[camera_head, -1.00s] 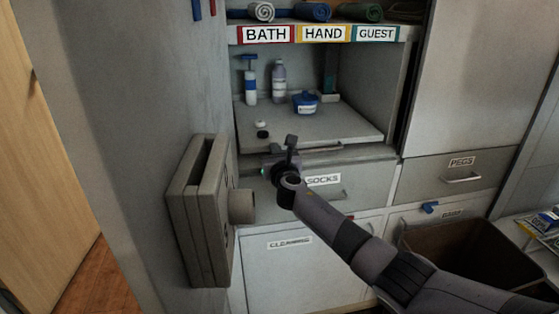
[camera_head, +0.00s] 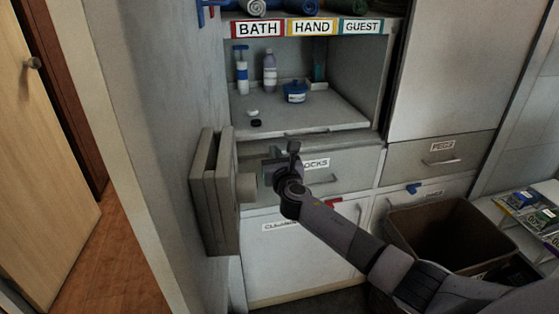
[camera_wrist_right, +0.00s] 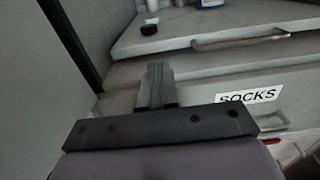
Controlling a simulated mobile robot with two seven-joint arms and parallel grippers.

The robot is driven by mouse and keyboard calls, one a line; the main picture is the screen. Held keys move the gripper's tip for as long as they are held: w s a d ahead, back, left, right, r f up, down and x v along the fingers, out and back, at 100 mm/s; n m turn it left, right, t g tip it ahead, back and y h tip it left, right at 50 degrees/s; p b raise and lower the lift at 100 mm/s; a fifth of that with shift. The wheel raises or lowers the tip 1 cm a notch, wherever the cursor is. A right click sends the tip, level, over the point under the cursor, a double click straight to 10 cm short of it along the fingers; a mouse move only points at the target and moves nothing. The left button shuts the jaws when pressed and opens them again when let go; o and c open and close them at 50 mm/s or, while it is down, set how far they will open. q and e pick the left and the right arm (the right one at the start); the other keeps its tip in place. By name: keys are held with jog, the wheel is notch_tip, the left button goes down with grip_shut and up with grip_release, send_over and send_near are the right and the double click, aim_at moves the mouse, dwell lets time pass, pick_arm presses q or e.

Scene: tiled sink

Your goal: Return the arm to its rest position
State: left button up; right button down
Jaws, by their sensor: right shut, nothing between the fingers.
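My right arm (camera_head: 340,232) comes in from the lower right in the head view. Its gripper (camera_head: 276,165) is in front of the drawer labelled SOCKS (camera_head: 340,170), just below the shelf edge. In the right wrist view the gripper (camera_wrist_right: 157,80) has its fingers together, with nothing between them, pointing at the drawer front below the shelf board. The SOCKS label (camera_wrist_right: 250,95) is to their right. My left gripper does not show.
A grey wall-mounted box (camera_head: 213,190) with a round knob stands close left of the gripper. The shelf board (camera_head: 325,115) holds bottles and a blue tub (camera_head: 295,93). A brown bin (camera_head: 440,232) stands at the right, near my arm. A wooden door (camera_head: 45,160) is at far left.

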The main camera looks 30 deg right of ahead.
jog(key=shift+p+v, duration=0.45)
jog(key=shift+v, duration=2.25)
jog(key=s+a+f+m+g+y+p, duration=0.2)
jog(key=s+a+f+m+g, duration=0.15)
jog(key=s+f+m, duration=0.45)
jog(key=s+a+f+m+g+y+p, duration=0.2)
jog(key=s+a+f+m, duration=0.2)
jog(key=s+f+m, duration=0.4)
jog(key=s+a+m+g+y+p, duration=0.1)
jog(key=s+m+y+p, duration=0.1)
jog(key=s+m, duration=1.3)
jog(key=shift+s+a+r+p, duration=0.35)
jog(key=shift+s+r+p, duration=0.1)
jog(key=shift+s, duration=0.75)
jog(key=shift+g, duration=0.25)
